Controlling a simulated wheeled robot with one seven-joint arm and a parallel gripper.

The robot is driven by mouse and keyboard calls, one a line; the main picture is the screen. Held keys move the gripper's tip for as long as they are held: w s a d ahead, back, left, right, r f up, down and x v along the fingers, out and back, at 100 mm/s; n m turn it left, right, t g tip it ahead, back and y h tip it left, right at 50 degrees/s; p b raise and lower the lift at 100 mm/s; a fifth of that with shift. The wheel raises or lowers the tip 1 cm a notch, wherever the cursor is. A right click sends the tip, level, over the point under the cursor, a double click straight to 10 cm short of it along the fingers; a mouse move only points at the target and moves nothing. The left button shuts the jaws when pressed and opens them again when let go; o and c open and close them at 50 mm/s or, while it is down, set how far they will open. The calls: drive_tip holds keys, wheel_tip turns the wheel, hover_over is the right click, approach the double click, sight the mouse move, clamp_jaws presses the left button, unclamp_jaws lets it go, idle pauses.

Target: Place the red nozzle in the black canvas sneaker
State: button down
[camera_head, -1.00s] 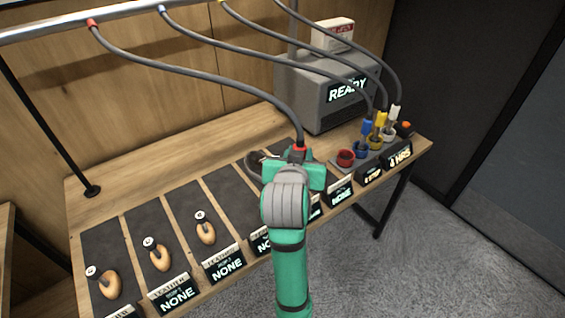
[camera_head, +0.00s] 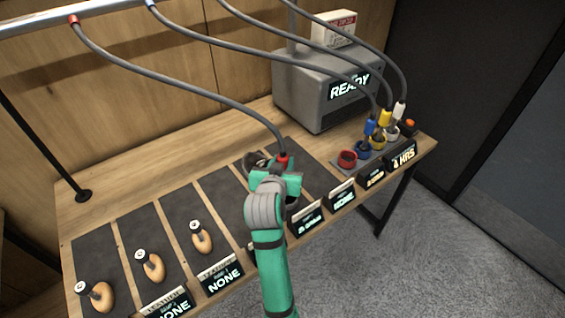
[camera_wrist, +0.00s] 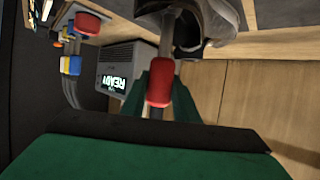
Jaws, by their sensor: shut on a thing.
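My gripper (camera_head: 282,170) is shut on the red nozzle (camera_head: 283,158), whose grey hose runs up to the overhead rail. In the wrist view the red nozzle (camera_wrist: 160,84) sits between the green fingers. The black canvas sneaker (camera_head: 254,162) lies on a dark mat just left of my gripper, mostly hidden behind the arm. In the wrist view the dark and grey sneaker (camera_wrist: 190,22) is close beyond the nozzle, its opening partly visible. I cannot tell whether the nozzle touches it.
The red holder (camera_head: 347,160) is empty. Blue (camera_head: 370,127), yellow (camera_head: 384,120) and white (camera_head: 399,110) nozzles stand in holders at right. A grey machine (camera_head: 320,90) reading READY stands behind.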

drive_tip(key=shift+s+f, duration=0.2)
drive_tip(key=shift+f, duration=0.15)
drive_tip(key=c, duration=1.4)
unclamp_jaws()
drive_tip(key=v, duration=1.2)
